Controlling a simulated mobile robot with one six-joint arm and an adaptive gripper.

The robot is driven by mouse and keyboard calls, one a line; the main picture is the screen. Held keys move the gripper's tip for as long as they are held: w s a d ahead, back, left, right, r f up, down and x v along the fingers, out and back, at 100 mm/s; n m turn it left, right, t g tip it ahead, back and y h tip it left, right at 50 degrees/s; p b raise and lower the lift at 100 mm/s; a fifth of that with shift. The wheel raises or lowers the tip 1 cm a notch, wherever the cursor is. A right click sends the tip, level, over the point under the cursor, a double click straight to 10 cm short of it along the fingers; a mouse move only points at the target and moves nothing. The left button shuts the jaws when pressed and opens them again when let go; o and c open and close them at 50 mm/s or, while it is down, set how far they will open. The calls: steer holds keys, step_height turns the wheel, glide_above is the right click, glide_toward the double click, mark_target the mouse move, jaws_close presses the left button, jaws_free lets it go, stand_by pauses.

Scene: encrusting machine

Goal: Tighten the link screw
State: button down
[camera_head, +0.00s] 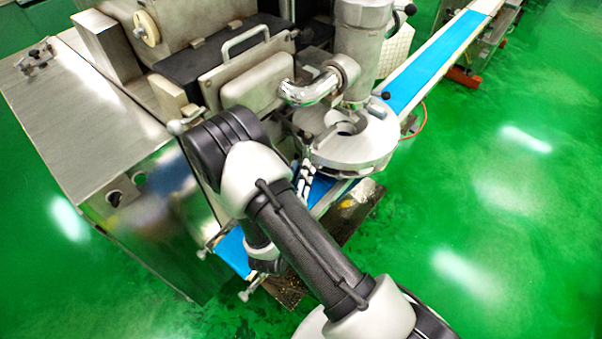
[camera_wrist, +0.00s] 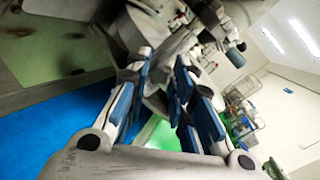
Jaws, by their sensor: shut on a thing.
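My gripper (camera_head: 305,182) reaches in beside the round metal housing (camera_head: 352,147) of the encrusting machine, above the blue belt. In the wrist view, my gripper (camera_wrist: 163,82) has its blue-padded fingers on either side of a grey metal part (camera_wrist: 156,98), apparently the link screw, and is shut on it. The fingers stay some way apart around this part. Its exact shape and seating are hard to tell, as the fingers hide much of it. In the head view, the held part cannot be made out.
The blue conveyor belt (camera_head: 412,85) runs from upper right down under the housing. A curved chrome pipe (camera_head: 308,93) and steel cabinet (camera_head: 90,110) stand close to my arm. The green floor (camera_head: 500,220) at right is clear. Shelving (camera_wrist: 240,108) shows in the wrist view.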

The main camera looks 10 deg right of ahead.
steer(key=shift+m+b, duration=1.55)
steer(key=shift+m, duration=3.25)
steer(key=c, duration=1.4)
jaws_free()
steer(key=shift+s, duration=0.1)
steer(key=v, duration=1.2)
